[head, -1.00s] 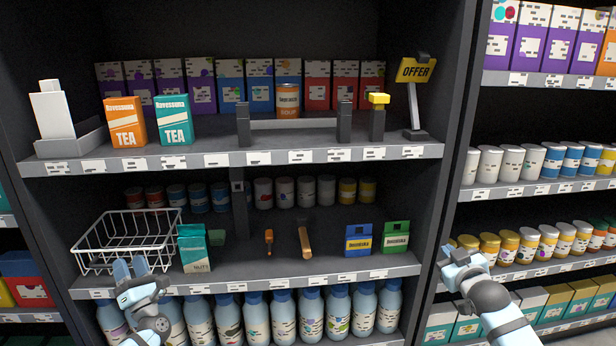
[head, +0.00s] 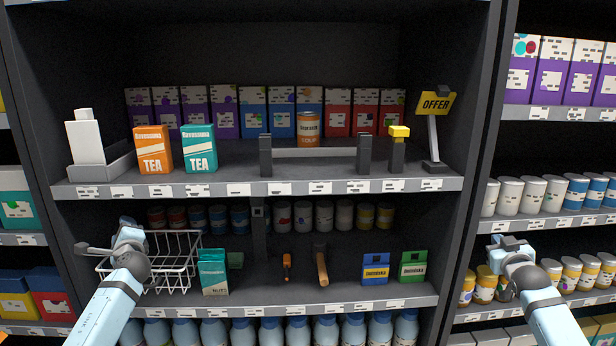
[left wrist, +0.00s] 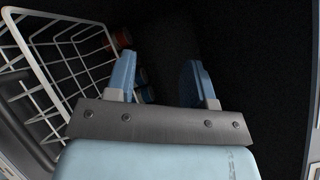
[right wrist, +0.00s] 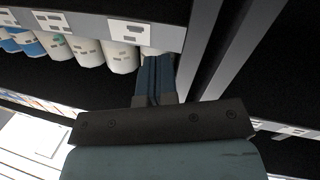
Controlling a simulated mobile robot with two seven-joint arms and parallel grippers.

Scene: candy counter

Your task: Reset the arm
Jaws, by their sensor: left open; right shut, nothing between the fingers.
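My left gripper (left wrist: 165,80) is open and empty in the left wrist view, its two blue fingers apart. In the head view it is in front of the white wire basket (head: 180,265), whose wires also show at the left of the left wrist view (left wrist: 62,60). My right gripper (right wrist: 155,75) is shut with nothing between its fingers. In the head view the right gripper (head: 505,243) is raised at the right, in front of the neighbouring shelf bay and its cans, apart from the goods.
The upper shelf holds an orange tea box (head: 153,150), a teal tea box (head: 199,148), a soup can (head: 308,130) and an OFFER sign (head: 436,104). The lower shelf holds a teal nuts box (head: 213,272), blue (head: 375,269) and green boxes (head: 412,266). A dark upright (head: 455,200) separates the bays.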

